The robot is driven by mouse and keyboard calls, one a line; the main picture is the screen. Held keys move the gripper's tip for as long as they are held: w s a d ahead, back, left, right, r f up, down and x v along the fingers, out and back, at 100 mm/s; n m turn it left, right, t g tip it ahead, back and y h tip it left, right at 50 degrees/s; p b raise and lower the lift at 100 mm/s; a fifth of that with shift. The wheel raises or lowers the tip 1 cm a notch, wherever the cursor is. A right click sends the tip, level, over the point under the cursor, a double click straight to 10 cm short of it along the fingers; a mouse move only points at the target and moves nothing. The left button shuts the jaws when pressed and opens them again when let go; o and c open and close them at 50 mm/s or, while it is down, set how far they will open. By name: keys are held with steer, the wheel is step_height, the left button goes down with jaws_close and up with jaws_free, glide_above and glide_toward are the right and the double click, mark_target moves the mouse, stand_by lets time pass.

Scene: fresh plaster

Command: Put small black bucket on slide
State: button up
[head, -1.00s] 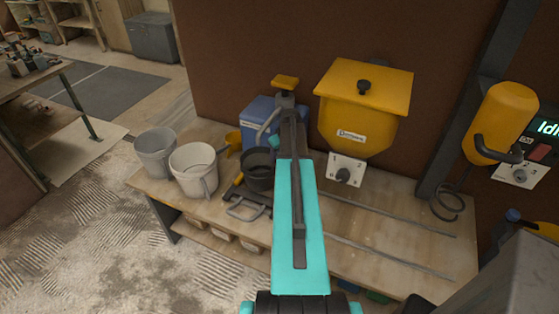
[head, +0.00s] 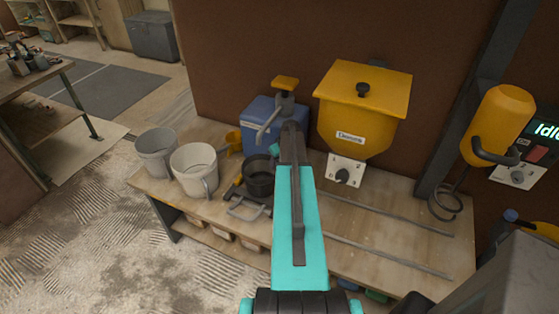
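A small black bucket (head: 257,182) stands on the wooden bench, just left of my teal arm, which covers its right edge. Two thin metal rails (head: 395,263) run along the bench to the right, passing behind my arm. I cannot tell whether the handled piece is joined to the rails as the slide. My arm reaches up the middle of the view, and my gripper is hidden behind it.
A yellow hopper (head: 362,105) hangs above the rails. A blue box (head: 258,112) and a grey tap with a yellow top stand behind the bucket. A white bucket (head: 195,172) and a grey bucket (head: 155,152) stand at the left. The bench's right part is mostly clear.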

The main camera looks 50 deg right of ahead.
steer(key=shift+f, duration=0.1)
steer(key=o, duration=1.3)
steer(key=shift+r, duration=0.2)
steer(key=shift+b+v, duration=1.65)
steer(key=shift+v, duration=4.25)
steer(key=shift+s, duration=0.1)
